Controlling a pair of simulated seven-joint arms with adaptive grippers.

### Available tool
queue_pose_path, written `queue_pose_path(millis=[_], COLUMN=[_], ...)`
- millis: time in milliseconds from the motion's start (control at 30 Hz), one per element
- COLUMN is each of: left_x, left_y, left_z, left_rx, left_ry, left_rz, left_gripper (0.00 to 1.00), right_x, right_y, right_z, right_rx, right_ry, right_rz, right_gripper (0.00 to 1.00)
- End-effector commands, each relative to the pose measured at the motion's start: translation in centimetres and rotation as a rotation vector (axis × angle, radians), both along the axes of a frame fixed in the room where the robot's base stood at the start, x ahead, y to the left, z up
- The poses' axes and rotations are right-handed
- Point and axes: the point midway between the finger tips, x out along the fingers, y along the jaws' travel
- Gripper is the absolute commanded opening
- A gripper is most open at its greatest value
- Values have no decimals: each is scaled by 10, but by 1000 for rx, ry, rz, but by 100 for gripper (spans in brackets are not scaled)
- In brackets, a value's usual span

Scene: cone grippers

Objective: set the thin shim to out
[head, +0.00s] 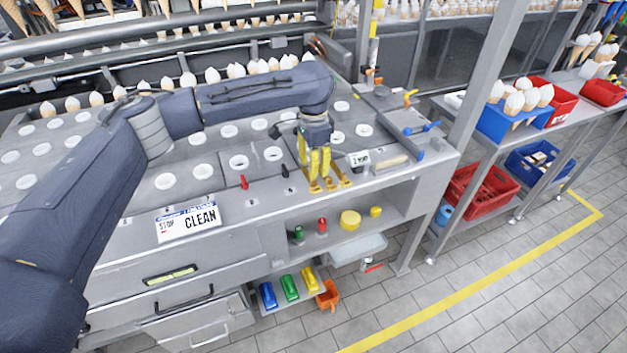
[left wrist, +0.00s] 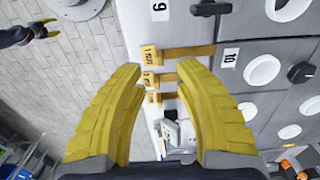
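Three flat brass-yellow shims with small tags lie in a row at the bench's front edge, in the head view below my left gripper (head: 318,184). In the left wrist view they are the upper shim (left wrist: 185,52), the middle shim (left wrist: 162,78) and the lower shim (left wrist: 160,97). The tag print is too small to tell which is thin. My left gripper (left wrist: 168,75) points down over them, its yellow fingers apart with nothing gripped. The fingers partly cover the shims. A second yellow-fingered gripper, seemingly my right (left wrist: 48,29), shows far off over the floor, its fingers apart.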

Motion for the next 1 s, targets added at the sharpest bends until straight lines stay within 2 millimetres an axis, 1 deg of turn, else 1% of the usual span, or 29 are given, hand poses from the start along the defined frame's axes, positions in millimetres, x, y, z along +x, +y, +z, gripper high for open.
queue_pose_path(millis=[33, 200, 400, 600, 867, 900, 1000], left_x=[-1, -1, 0, 0, 0, 0, 0], left_y=[0, 0, 0, 0, 0, 0, 0], left_z=[-10, -33, -50, -56, -57, -57, -57], left_rx=[0, 0, 0, 0, 0, 0, 0], left_ry=[3, 2, 1, 0, -1, -1, -1], left_rz=[0, 1, 1, 1, 1, 1, 1], left_gripper=[32, 32, 32, 32, 32, 35, 23], right_x=[0, 0, 0, 0, 0, 0, 0], right_y=[0, 0, -1, -2, -2, -2, -2], right_z=[0, 0, 0, 0, 0, 0, 0], right_rx=[0, 0, -1, -2, -2, -2, -2], right_ry=[0, 0, 1, 0, 0, 0, 0], right_rz=[0, 0, 1, 1, 1, 1, 1], right_gripper=[44, 44, 44, 44, 44, 44, 44])
